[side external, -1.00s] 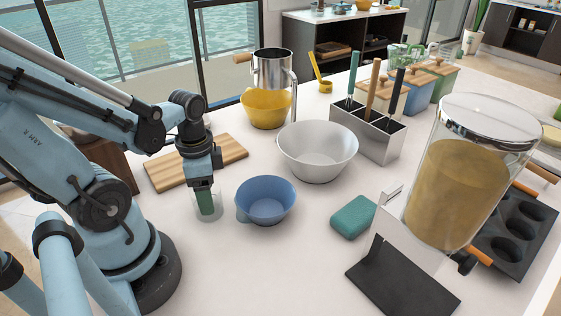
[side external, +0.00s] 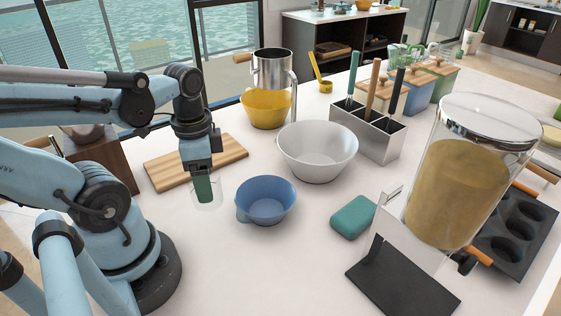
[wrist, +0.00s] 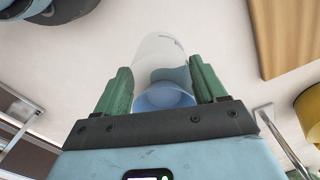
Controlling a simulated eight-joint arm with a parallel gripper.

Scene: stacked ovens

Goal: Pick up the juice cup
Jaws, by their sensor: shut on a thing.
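The juice cup is a clear, see-through cup (side external: 216,195), seen just left of the blue bowl (side external: 266,201) in the side view. My gripper (side external: 203,190) points down and is shut on the cup, with its green fingers on the cup's sides. In the wrist view the cup (wrist: 160,55) sits between the two green fingers of my gripper (wrist: 162,85). Blue shows through the clear wall there. The cup looks upright and a little above the counter; the exact gap is hard to tell.
A wooden board (side external: 170,170) lies behind the gripper. A white bowl (side external: 318,155), a yellow bowl (side external: 262,110) and a metal utensil holder (side external: 366,135) stand farther back. A large dispenser (side external: 465,185) is at right. The front counter is mostly clear.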

